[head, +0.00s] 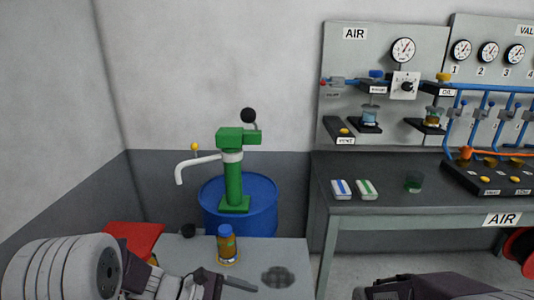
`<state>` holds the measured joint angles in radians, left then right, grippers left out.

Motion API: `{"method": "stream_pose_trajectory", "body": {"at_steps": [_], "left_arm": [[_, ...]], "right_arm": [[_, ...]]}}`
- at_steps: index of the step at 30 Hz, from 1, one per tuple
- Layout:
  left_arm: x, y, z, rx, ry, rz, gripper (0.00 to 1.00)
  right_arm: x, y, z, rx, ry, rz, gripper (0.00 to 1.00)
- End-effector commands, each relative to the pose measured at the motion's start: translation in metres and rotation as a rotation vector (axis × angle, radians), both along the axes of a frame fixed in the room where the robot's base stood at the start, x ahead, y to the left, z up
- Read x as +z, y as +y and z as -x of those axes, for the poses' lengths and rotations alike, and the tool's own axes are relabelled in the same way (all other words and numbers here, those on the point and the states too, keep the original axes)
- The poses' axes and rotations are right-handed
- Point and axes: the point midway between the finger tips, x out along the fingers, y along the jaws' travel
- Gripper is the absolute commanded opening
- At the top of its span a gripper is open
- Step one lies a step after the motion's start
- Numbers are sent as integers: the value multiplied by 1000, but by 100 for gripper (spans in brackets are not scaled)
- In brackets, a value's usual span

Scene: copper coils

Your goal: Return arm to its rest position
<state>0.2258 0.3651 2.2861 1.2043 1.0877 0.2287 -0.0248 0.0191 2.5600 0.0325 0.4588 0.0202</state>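My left arm comes in from the lower left. Its gripper (240,284) is low in the head view, over the front of the small grey table (290,252), with a dark finger pointing right. It is just in front of and below an amber bottle with a blue cap (227,246), and nothing shows between its fingers. The finger gap is not clear. My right arm comes in at the bottom right, and its gripper (372,291) is partly cut off by the lower edge. Whether it is open cannot be seen.
A green hand pump (233,180) stands on a blue drum (262,205) behind the small table. A dark round drain patch (278,277) is on the table.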

Motion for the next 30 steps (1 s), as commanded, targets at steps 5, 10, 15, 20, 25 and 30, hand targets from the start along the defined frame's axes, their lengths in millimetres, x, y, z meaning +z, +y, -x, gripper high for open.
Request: {"method": "stream_pose_trajectory", "body": {"at_steps": [5, 10, 15, 20, 25, 30], "left_arm": [[-31, 17, 89, -525, -198, -407, 86], [-54, 79, 105, -914, -416, -735, 86], [-64, 129, 77, -1217, -634, -971, 86], [3, 127, 78, -1209, -629, -961, 86], [66, 127, 78, -1206, -628, -961, 86], [129, 127, 78, -1205, -626, -959, 86]], "right_arm": [[0, 0, 0, 0, 0, 0, 69], [0, 0, 0, 0, 0, 0, 69], [0, 0, 0, 0, 0, 0, 69], [67, 0, 0, 0, -1, 0, 69], [131, 0, 0, 0, 0, 0, 69], [193, 0, 0, 0, -1, 0, 69]]}}
